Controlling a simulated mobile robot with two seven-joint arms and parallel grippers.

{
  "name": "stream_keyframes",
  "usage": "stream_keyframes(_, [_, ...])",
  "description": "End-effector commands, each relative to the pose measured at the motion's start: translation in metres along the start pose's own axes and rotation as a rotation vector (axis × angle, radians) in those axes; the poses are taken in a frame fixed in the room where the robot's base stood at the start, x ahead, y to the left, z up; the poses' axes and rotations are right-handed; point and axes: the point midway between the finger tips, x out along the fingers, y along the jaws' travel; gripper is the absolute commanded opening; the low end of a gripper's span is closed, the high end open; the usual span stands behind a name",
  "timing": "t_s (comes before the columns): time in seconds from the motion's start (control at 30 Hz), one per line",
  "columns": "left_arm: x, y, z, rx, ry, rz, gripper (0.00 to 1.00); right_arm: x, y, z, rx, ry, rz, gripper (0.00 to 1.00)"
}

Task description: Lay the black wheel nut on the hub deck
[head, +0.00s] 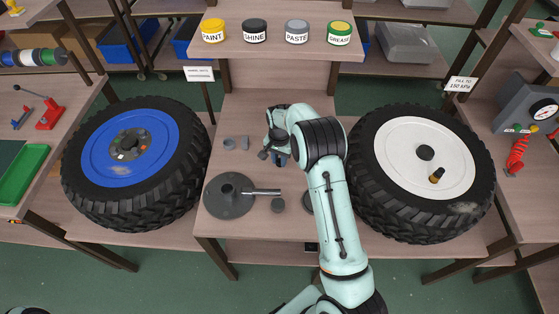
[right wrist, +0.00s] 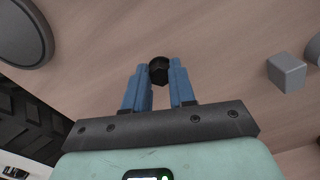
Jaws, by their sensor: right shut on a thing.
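My right gripper (head: 280,159) is over the middle of the table between the two wheels. In the right wrist view its blue fingers (right wrist: 159,78) are shut on the black wheel nut (right wrist: 158,70), held at the fingertips. In the head view I cannot clearly make out the nut. The blue wheel (head: 101,163) at left has a dark grey hub face (head: 128,148) with small parts on it. I cannot tell for sure which surface is the hub deck. My left gripper is not in view.
Small grey blocks (head: 229,143) stand left of the gripper; one shows in the right wrist view (right wrist: 287,72). The white wheel (head: 402,170) is at right. Labelled tins (head: 255,32) stand on the shelf behind.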

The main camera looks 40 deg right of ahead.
Motion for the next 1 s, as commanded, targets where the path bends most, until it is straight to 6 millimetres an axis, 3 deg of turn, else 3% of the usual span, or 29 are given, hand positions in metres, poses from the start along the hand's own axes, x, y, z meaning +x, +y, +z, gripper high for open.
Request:
stream_keyframes(0.1, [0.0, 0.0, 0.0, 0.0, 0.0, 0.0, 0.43, 0.013, 0.0, 0.0, 0.001, 0.0, 0.0, 0.0])
stream_keyframes(0.47, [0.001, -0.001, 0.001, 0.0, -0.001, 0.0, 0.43, 0.017, 0.0, 0.0, 0.0, 0.0, -0.001, 0.0])
stream_keyframes(0.5, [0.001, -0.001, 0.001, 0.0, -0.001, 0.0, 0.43, 0.016, 0.0, 0.0, 0.0, 0.0, -0.001, 0.35])
stream_keyframes(0.57, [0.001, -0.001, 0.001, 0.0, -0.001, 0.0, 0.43, 0.016, 0.0, 0.0, 0.0, 0.0, -0.001, 0.5])
stream_keyframes(0.87, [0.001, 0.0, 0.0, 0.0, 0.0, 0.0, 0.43, 0.015, 0.0, 0.0, 0.0, 0.0, -0.001, 0.5])
stream_keyframes(1.0, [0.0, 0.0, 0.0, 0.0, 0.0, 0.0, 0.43, 0.002, -0.001, -0.001, 0.0, 0.002, -0.003, 0.5])
